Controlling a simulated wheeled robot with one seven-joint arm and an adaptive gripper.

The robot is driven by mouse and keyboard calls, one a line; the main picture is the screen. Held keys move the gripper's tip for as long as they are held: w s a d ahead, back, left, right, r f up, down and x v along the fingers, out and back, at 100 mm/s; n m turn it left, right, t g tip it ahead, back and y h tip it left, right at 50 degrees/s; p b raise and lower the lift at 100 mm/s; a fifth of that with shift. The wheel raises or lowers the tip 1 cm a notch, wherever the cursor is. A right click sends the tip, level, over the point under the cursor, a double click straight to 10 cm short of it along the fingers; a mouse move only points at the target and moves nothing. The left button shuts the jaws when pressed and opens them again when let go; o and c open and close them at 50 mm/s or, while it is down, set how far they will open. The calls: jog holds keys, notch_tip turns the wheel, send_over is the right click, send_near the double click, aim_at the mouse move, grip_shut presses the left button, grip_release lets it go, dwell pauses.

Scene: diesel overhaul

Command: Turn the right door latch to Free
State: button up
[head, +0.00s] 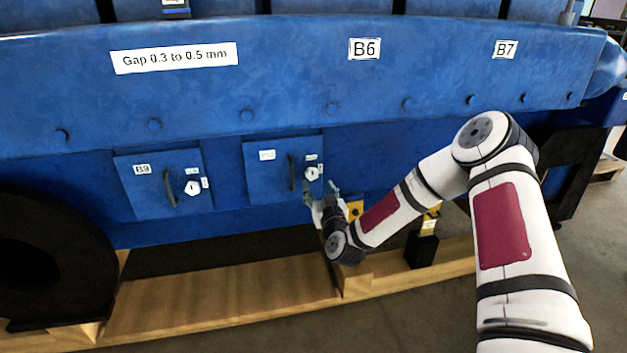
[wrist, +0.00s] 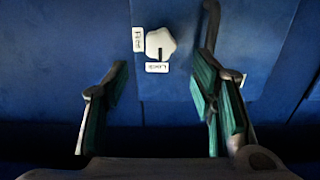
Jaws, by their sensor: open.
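The right door (head: 262,181) is a blue panel with a dark vertical handle (head: 292,172). Its latch (head: 312,173) is a pale knob right of the handle, with one small label above it and one beside it. In the wrist view the latch (wrist: 160,43) appears turned around, with a Free label (wrist: 138,39) at its left and a Lock label (wrist: 157,67) below. A dark mark on the knob points toward Lock. My gripper (head: 321,190) is open just below the latch; in the wrist view its green-padded fingers (wrist: 160,66) stand apart and empty, with the knob beyond their tips.
The left door (head: 145,190) has its own handle and latch (head: 192,188). The handle of the right door (wrist: 211,25) shows close to one fingertip in the wrist view. A wooden support (head: 220,295) runs below, with a black round part (head: 25,255) at left.

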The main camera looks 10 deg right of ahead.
aim_at(313, 174)
jog(key=w+b, duration=0.1)
jog(key=w, duration=0.6)
jog(key=shift+c, duration=0.6)
jog(key=c, duration=1)
